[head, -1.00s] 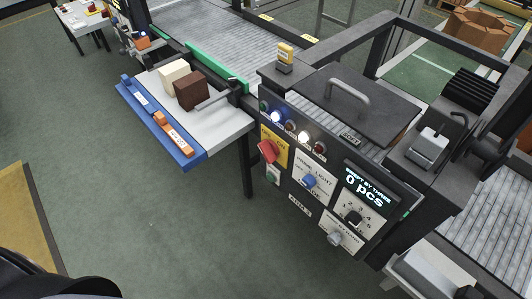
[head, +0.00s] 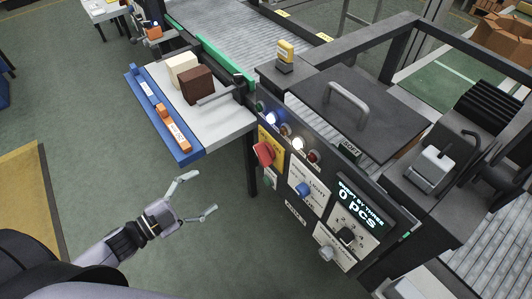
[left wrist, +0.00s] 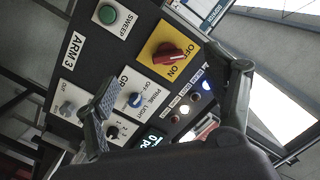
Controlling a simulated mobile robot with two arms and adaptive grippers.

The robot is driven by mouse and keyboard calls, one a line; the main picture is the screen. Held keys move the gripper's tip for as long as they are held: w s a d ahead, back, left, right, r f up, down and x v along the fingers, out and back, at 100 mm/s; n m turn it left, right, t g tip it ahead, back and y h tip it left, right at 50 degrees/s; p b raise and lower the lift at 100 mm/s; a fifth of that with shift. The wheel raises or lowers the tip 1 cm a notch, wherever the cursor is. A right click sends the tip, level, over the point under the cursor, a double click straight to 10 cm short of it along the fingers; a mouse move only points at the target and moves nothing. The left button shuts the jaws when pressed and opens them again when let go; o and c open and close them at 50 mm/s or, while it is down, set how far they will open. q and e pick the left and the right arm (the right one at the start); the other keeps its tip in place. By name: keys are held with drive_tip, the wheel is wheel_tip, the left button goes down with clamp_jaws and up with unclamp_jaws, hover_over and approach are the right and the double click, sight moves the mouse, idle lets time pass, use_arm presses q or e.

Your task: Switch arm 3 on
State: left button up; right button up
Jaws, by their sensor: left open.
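The control panel of the machine carries a red rotary switch (head: 264,154) on a yellow plate. The left wrist view shows the red switch (left wrist: 170,53) with OFF and ON printed beside it; I cannot tell surely which its handle points to. An ARM 3 label (left wrist: 75,50) sits on the same panel, near a green SWEEP button (left wrist: 108,15). My left gripper (head: 202,192) is open and empty, left of the panel and apart from it. In the left wrist view its fingers spread either side of the panel. My right gripper is not in view.
A blue PRIME LIGHT knob (head: 304,190), a display reading 0 pcs (head: 358,204), a black dial (head: 346,234) and a grey knob (head: 326,254) share the panel. Blue and white lamps glow. A side table (head: 225,127) holds a cream block and a brown block (head: 197,84).

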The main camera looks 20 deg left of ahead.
use_arm(q)
wheel_tip(320, 180, up, 3)
drive_tip(key=d+m+h, duration=0.1)
drive_tip(key=d+h, duration=0.1)
drive_tip(key=p, duration=0.2)
approach(259, 158)
drive_tip(key=p+x, duration=0.1)
drive_tip(key=x, duration=0.9)
drive_tip(key=shift+w+d+r+p, duration=0.1)
drive_tip(key=shift+w+d+p, duration=0.1)
drive_tip(key=shift+w+p, duration=0.1)
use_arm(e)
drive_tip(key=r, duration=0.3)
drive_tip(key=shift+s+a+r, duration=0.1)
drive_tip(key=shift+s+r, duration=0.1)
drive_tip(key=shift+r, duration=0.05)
use_arm(q)
drive_tip(key=shift+c, duration=0.6)
drive_tip(key=c, duration=1)
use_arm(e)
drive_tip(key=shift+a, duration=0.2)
